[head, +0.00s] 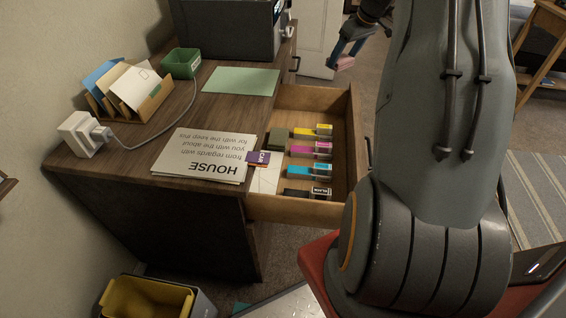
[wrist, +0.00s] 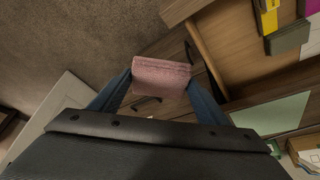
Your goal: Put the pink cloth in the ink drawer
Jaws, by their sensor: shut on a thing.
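The pink cloth, a small folded block, is held between the two blue fingers of my gripper (head: 348,50). The cloth (head: 344,63) shows at the fingertips in the head view, and in the wrist view the cloth (wrist: 162,76) spans the gap between them. The ink drawer (head: 350,120) is pulled open from the desk. It holds yellow (head: 312,131), magenta (head: 310,149), cyan (head: 309,171) and black (head: 307,193) ink boxes in a row. My gripper is past the drawer's far end, above the floor and apart from it. The wrist view shows the drawer (wrist: 222,62) at upper right.
A dark olive block (head: 277,139) and a pale envelope (head: 264,178) also lie in the drawer, left of the ink boxes. Papers (head: 205,155), a green sheet (head: 241,81) and a letter rack (head: 146,104) are on the desk. The drawer's right strip looks bare.

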